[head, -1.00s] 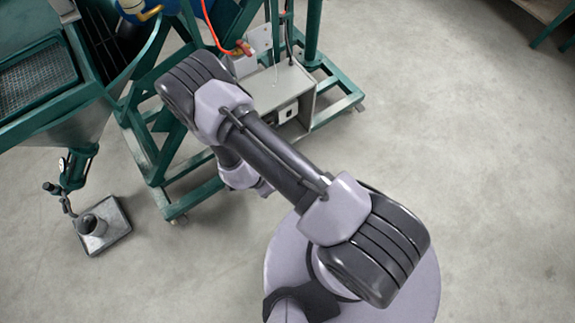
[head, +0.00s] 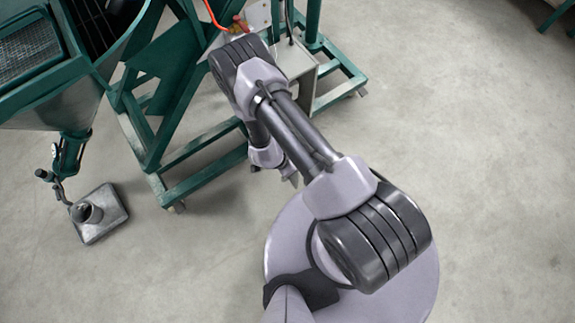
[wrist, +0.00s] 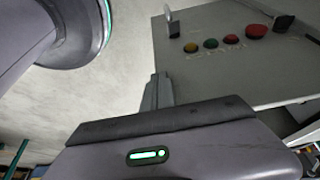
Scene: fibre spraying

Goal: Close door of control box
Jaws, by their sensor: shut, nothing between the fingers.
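The control box (head: 306,76) is a grey metal box low on the green frame in the head view, mostly hidden behind my arm. In the wrist view a grey panel of it (wrist: 215,75) fills the upper right, with a row of yellow, green and red buttons (wrist: 231,39) and a dark knob or latch (wrist: 284,22). I cannot tell how far its door stands open. My gripper (wrist: 157,92) is shut and empty, its fingers beside the panel's left edge in the wrist view; contact is unclear.
A green steel frame (head: 205,159) stands around the box, with a hopper and grate (head: 28,45) at left. A metal foot plate (head: 100,214) lies on the floor. An orange hose (head: 213,15) hangs near the box.

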